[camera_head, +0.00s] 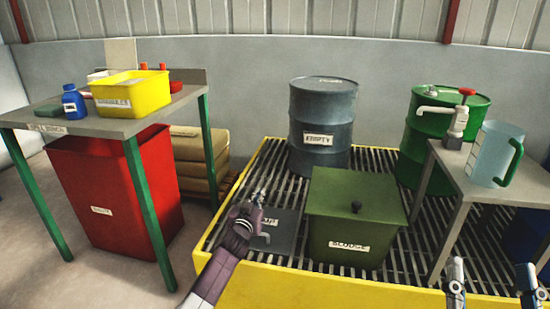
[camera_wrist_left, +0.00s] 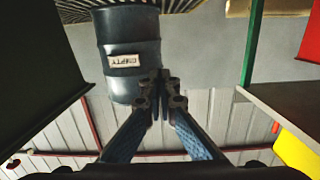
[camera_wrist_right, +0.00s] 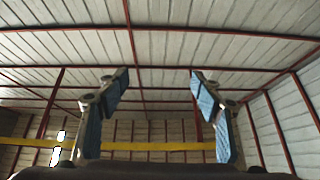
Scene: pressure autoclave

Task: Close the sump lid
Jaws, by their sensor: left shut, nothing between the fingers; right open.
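The sump lid (camera_head: 282,238) is a dark grey panel at the left front of the grating, with a partly hidden white label and a light grey handle (camera_head: 262,237). It looks about flat; whether it sits fully down I cannot tell. My left gripper (camera_head: 259,194) is shut and empty over its far left edge, partly covering it; contact is unclear. In the left wrist view the shut fingers (camera_wrist_left: 161,76) point past the grey drum, and no lid can be made out. My right gripper (camera_head: 490,267) is open and empty at the lower right; its wrist view shows the spread fingers (camera_wrist_right: 159,78).
A green sludge box (camera_head: 350,232) stands close right of the lid. Behind is a grey drum (camera_head: 323,112), also in the left wrist view (camera_wrist_left: 128,50). A workbench (camera_head: 110,117) over a red bin (camera_head: 115,195) stands left. A small table (camera_head: 455,167) with a jug (camera_head: 495,153) stands right.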

